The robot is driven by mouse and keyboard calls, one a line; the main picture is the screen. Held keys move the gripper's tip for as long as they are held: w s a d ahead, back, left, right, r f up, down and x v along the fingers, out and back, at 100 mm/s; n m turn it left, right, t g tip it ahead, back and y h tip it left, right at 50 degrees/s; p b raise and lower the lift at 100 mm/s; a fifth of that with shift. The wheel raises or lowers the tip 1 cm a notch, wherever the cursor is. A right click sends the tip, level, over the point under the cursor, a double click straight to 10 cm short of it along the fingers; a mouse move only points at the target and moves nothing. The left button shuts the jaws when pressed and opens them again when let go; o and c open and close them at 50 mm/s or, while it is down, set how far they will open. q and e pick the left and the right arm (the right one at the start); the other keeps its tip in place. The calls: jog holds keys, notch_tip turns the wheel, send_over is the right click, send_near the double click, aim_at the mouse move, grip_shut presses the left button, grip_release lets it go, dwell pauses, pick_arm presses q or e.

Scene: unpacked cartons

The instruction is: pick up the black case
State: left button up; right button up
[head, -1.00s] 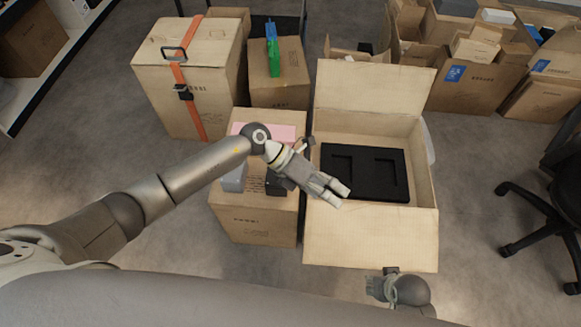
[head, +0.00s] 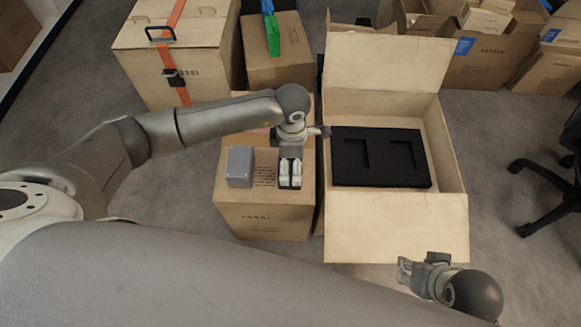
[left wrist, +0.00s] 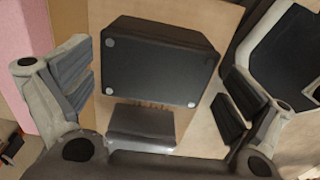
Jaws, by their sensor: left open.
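The black case (left wrist: 160,62) shows in the left wrist view as a dark box with pale round dots near its corners. It lies on the carton top, between and beyond the spread fingers of my left gripper (left wrist: 165,95). The fingers are apart from it on both sides. In the head view my left gripper (head: 290,184) is over the near right part of the closed carton (head: 262,222), and I cannot make out the case beneath it. My right gripper (head: 408,272) is low at the right, away from the case; its finger opening is unclear.
A grey box (head: 240,166) stands on the same carton, left of my left gripper. A pink item (left wrist: 22,60) lies there too. To the right is an open carton (head: 395,235) holding black foam (head: 380,172). A strapped carton (head: 205,60) stands behind.

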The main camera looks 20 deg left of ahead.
aim_at(291, 161)
pick_arm(q)
jog(key=f, duration=0.2)
jog(key=f+b, duration=0.1)
jog(key=f, duration=0.2)
jog(key=shift+w+a, duration=0.1)
jog(key=shift+a, duration=0.1)
jog(key=c, duration=0.9)
jog(key=shift+o, duration=0.2)
pick_arm(e)
jog(key=shift+f, duration=0.65)
pick_arm(q)
jog(key=shift+r, duration=0.15)
